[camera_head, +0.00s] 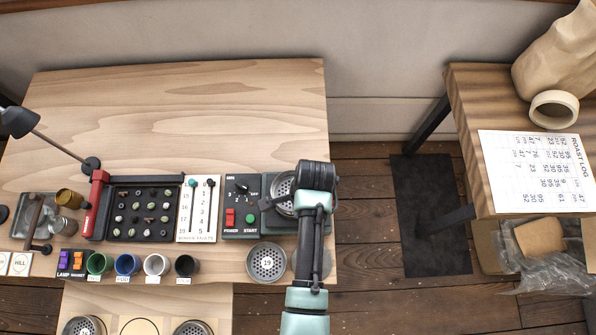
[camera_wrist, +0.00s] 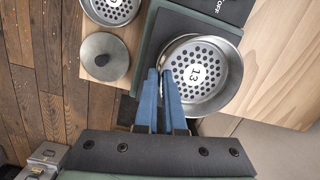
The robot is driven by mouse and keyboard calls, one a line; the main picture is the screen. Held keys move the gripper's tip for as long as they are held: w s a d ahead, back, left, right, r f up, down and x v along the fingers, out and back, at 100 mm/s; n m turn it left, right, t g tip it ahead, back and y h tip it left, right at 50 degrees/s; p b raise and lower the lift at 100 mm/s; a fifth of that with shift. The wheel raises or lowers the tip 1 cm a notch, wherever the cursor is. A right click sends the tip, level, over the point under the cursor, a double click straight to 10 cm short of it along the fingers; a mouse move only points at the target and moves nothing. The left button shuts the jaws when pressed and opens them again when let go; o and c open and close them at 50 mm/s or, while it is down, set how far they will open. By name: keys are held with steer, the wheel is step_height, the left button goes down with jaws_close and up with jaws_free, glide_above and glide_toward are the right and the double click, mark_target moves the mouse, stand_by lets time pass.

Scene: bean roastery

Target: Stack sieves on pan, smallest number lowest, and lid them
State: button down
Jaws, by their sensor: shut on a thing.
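A sieve marked 13 (camera_wrist: 195,52) is at the shaker plate in the wrist view. Its rim is between the blue fingers of my gripper (camera_wrist: 166,78), which is shut on it. A second metal rim (camera_wrist: 226,103) shows around and below it; whether the sieve is seated there I cannot tell. The same sieve shows partly in the head view (camera_head: 284,186), half hidden by my arm. A sieve marked 19 (camera_head: 267,262) lies on the bench in front of the shaker. A round grey lid with a knob (camera_wrist: 104,57) lies beside it, mostly hidden by my arm in the head view.
The shaker panel (camera_head: 242,206) has a dial and red and green buttons. Two more sieves, left (camera_head: 84,327) and right (camera_head: 192,328), are at the lower front edge. Coloured cups (camera_head: 128,264) line the bench front. The bench's back (camera_head: 190,110) is clear.

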steer(key=shift+f+b, duration=0.55)
steer(key=shift+f, duration=0.2)
stand_by(0.3)
steer(key=shift+r+p, duration=0.3)
steer(key=shift+p, duration=0.05)
steer(key=shift+r+p, duration=0.35)
steer(key=shift+p, duration=0.05)
steer(key=shift+r+p, duration=0.25)
steer(key=shift+p, duration=0.2)
stand_by(0.4)
steer(key=shift+f+b, duration=0.55)
steer(key=shift+f, duration=0.3)
stand_by(0.4)
steer(key=c, duration=1.3)
jaws_free()
steer(key=shift+r, duration=0.15)
